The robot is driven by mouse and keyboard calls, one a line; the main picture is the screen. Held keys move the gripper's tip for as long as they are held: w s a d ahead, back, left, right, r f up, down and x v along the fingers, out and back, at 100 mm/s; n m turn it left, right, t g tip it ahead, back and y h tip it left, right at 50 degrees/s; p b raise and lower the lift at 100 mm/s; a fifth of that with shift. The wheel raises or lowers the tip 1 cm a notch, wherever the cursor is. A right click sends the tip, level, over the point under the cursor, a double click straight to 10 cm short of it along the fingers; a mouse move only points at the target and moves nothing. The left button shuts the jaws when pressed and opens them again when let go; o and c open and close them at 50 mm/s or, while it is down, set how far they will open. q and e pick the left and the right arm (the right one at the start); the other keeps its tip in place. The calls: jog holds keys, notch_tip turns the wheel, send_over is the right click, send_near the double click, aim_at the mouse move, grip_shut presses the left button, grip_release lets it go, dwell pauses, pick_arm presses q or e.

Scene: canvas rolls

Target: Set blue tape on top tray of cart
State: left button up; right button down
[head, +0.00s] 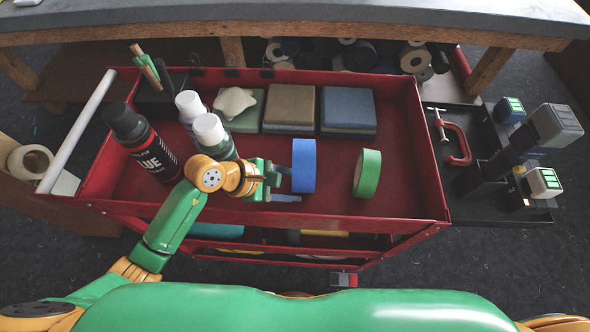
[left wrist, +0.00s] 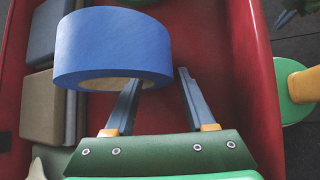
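The blue tape (head: 303,165) stands on its edge on the floor of the red cart's top tray (head: 330,190), left of a green tape roll (head: 367,173). My left gripper (head: 291,184) is in the tray just left of the blue tape, its fingers apart and pointing right. In the left wrist view the blue tape (left wrist: 113,45) is beyond the open fingers (left wrist: 156,78). The left finger overlaps the tape's lower edge, and the right finger is beside it. I cannot tell whether they touch.
Beige (head: 289,107) and blue (head: 348,110) blocks lie along the tray's back. A black glue bottle (head: 143,140) and white-capped bottles (head: 213,138) stand at left. A side shelf at right holds a red clamp (head: 453,142) and a drill (head: 535,133). Tray floor right of the green tape is clear.

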pick_arm(q)
jog(key=shift+a, duration=0.15)
jog(key=w+b+v, duration=0.1)
jog(key=v, duration=1.1)
jog(key=shift+r, duration=0.35)
jog(key=shift+s, duration=0.1)
